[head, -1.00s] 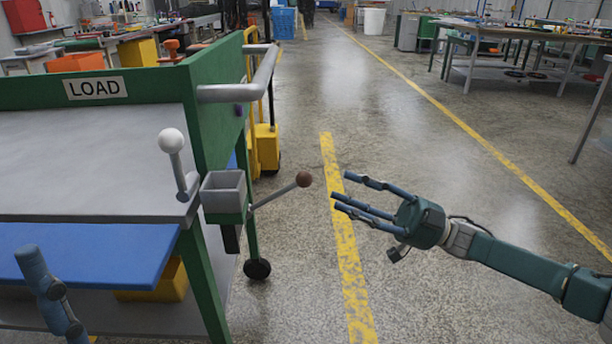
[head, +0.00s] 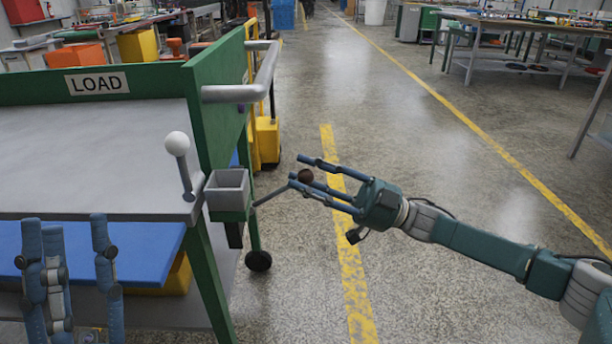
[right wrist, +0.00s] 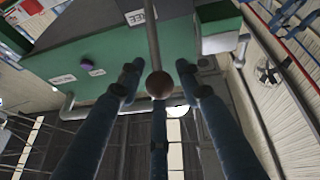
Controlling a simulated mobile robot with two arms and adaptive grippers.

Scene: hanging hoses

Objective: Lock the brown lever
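The brown lever's ball knob (head: 305,176) stands out to the right of the green cart on a thin grey rod, tilted up to the right. My right gripper (head: 312,180) is at the knob with its fingers spread around it. In the right wrist view the brown knob (right wrist: 159,85) lies between the open fingers, close to the middle finger; whether it touches cannot be told. A white-knobbed lever (head: 177,143) stands nearly upright at the cart's edge. My left gripper (head: 72,270) is at the lower left, in front of the cart, fingers apart and empty.
The green cart with a LOAD sign (head: 97,83) fills the left side. A small grey box (head: 227,189) sits at its corner, beside the brown lever's base. A grey push handle (head: 245,92) projects above.

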